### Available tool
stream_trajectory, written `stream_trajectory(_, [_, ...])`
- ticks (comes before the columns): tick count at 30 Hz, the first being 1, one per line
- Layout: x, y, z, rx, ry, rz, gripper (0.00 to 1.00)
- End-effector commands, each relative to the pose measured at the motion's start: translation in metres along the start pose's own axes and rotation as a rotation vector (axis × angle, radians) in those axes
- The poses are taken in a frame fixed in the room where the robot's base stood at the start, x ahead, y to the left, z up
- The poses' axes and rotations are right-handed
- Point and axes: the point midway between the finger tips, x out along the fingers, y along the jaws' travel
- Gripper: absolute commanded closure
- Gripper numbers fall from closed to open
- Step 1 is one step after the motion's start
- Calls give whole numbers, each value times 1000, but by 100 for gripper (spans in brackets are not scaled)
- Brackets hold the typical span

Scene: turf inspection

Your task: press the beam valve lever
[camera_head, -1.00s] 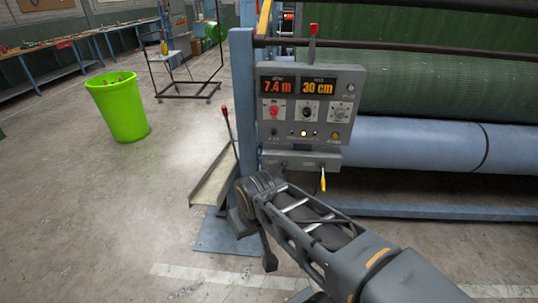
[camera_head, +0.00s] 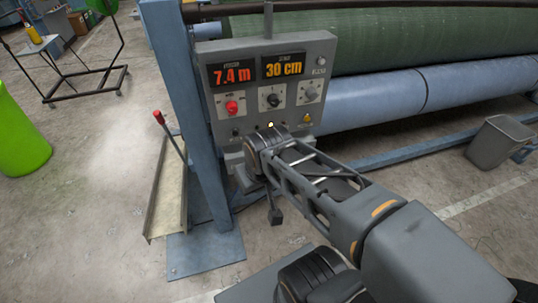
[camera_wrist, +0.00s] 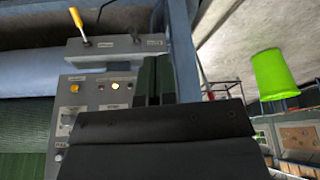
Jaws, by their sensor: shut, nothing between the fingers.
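A grey control box (camera_head: 221,104) has displays reading 7.4 m and 30 cm. In the wrist view the box (camera_wrist: 88,120) appears upside down. A lever with a yellow handle (camera_wrist: 77,19) stands out from the small housing (camera_wrist: 100,48) on its underside; the labels are too small to read, so I cannot confirm it is the beam valve lever. My arm hides it in the head view. My gripper (camera_wrist: 153,82) is shut and empty, its dark fingers seen in front of the box, apart from the yellow handle in the picture. Its fingertips cannot be made out in the head view.
A red-knobbed lever (camera_head: 171,132) rises beside the blue post (camera_head: 186,105) at the left. A grey stalk (camera_head: 268,20) stands above the box. A grey bin (camera_head: 497,143) is at the right and a green bin (camera_head: 17,135) at the left.

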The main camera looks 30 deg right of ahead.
Motion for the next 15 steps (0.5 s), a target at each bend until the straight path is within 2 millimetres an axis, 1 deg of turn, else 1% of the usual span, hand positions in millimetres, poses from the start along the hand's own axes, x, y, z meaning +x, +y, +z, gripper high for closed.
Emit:
stream_trajectory(10, [0, 0, -1, 1, -1, 0, 100])
stream_trajectory(13, [3, 3, -10, 11, -12, 2, 100])
stream_trajectory(15, [8, 10, -24, 28, -28, 4, 100])
